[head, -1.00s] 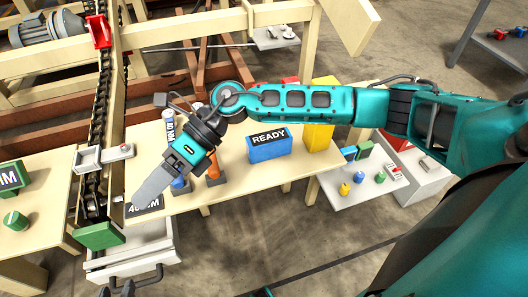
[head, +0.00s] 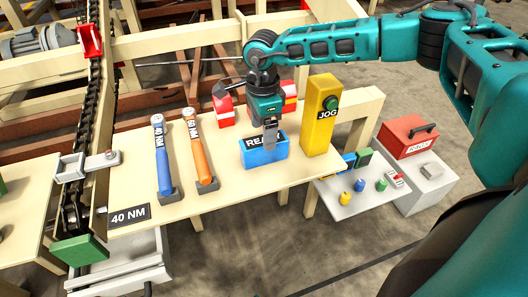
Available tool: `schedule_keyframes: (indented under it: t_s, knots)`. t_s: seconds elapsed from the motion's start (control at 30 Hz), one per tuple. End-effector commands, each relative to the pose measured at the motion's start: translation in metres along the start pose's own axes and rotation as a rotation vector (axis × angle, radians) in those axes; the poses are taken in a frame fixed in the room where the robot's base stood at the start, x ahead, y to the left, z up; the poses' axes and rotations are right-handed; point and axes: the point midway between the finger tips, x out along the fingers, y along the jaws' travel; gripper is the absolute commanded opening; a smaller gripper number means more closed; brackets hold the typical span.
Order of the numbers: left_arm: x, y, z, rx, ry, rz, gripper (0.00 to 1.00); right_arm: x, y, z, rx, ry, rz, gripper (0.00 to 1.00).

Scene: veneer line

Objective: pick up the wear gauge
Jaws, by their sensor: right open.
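My right gripper (head: 270,143) is open and points down over the blue READY bin (head: 257,158) on the wooden bench. Its fingers overlap the bin's front and label, and I cannot tell how far above or inside the bin they are. They hide part of the bin's inside. I cannot make out for certain which thing is the wear gauge. A grey bracket with a round knob (head: 110,154) sits at the chain on the left, and I cannot tell whether it is the gauge. My left gripper is not in view.
A blue 40 NM wrench (head: 161,150) and an orange 60 NM wrench (head: 198,150) lie left of the bin. A yellow JOG post (head: 319,120) stands close on its right. A red case (head: 405,138) is farther right. The bench front near the 40 NM label (head: 129,215) is clear.

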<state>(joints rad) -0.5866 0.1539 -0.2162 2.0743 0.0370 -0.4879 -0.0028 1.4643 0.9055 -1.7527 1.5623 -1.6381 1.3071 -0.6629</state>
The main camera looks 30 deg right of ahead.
Motion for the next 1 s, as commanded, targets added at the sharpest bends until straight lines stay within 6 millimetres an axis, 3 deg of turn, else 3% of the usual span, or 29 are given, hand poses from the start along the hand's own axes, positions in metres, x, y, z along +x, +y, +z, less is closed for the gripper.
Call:
schedule_keyframes:
  t_s: [0.53,0.83,1.0]
  knots:
    - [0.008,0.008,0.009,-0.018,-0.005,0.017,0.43,0.062,-0.008,-0.005,0.0,-0.002,0.0,0.79]
    - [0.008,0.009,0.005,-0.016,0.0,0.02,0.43,0.066,-0.008,-0.005,0.001,-0.002,0.0,0.79]
    - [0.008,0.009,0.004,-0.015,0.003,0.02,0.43,0.066,-0.008,-0.005,0.001,-0.002,0.0,0.62]
